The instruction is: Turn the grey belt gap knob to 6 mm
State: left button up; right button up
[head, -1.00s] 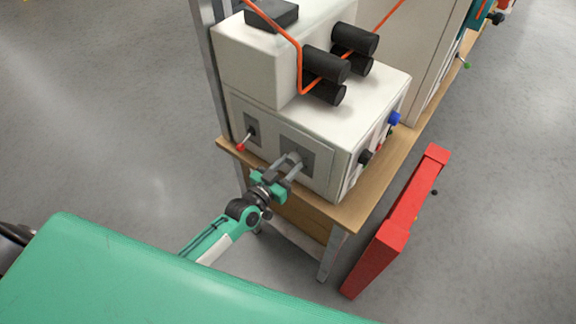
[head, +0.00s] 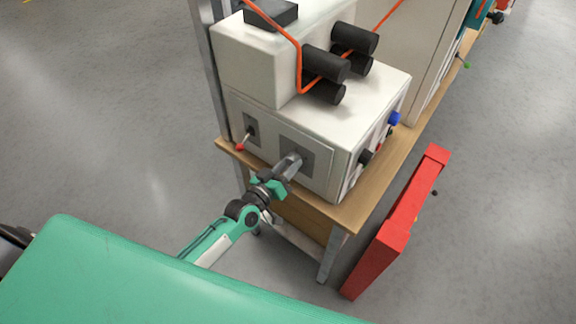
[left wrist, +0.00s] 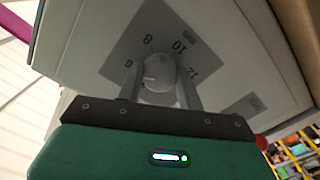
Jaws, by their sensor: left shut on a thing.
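The grey belt gap knob (left wrist: 158,73) is round and sits on a dark grey dial plate with the numbers 6, 8, 10 and 12 in the left wrist view. My left gripper (left wrist: 159,80) has one finger on each side of the knob and is shut on it. In the head view my left gripper (head: 293,163) reaches the dial plate (head: 318,163) on the front of the white machine and hides the knob. I cannot read for sure which number the knob's mark points to. My right gripper is not in view.
A red-tipped lever (head: 240,146) is left of the dial plate. Black rollers (head: 325,64) with an orange cable top the machine. Black and blue knobs (head: 394,118) are on its right side. A red stand (head: 395,225) is right of the wooden bench (head: 350,212).

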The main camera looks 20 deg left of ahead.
pick_arm(q)
jog(key=o, duration=1)
jog(key=shift+s+a+f, duration=0.1)
jog(key=shift+s+a, duration=0.05)
jog(key=shift+s, duration=0.25)
jog(key=shift+b+v, duration=1.95)
jog(key=shift+v, duration=4.55)
